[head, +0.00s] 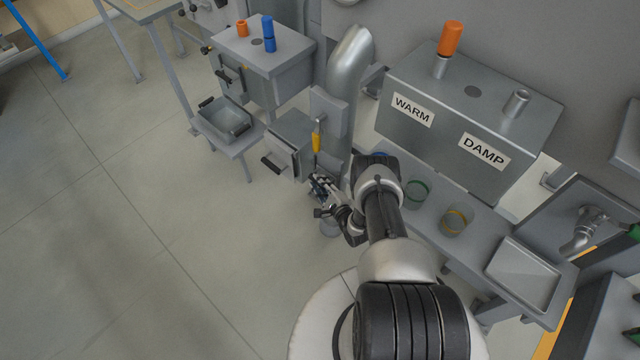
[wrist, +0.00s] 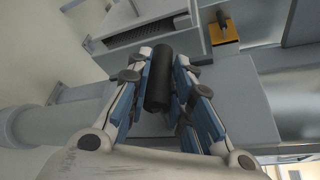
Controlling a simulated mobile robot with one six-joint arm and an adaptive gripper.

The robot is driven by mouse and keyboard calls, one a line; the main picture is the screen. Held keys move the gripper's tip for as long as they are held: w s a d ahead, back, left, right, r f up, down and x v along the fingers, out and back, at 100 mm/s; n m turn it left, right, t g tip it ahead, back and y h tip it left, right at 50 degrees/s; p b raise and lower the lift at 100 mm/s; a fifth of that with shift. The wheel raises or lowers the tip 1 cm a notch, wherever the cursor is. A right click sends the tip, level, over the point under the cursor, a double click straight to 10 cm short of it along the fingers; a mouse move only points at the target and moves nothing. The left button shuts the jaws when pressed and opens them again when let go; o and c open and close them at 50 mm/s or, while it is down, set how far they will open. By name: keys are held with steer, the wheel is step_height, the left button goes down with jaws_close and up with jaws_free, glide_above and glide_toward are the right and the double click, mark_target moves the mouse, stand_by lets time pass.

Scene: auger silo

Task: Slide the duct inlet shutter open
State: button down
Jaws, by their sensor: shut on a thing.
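A grey box with a black front handle (head: 285,148) stands just left of the duct. A bench with green (head: 416,192) and orange (head: 456,220) ringed cups is at the right. The floor at left is clear.

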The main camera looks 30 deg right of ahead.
step_height(320, 180, up, 7)
steer(key=p, duration=0.4)
steer(key=shift+w, duration=0.1)
steer(key=shift+f, duration=0.1)
steer(key=c, duration=1.4)
jaws_free()
steer(key=shift+f, duration=0.1)
steer(key=shift+c, duration=0.2)
steer(key=shift+f, duration=0.1)
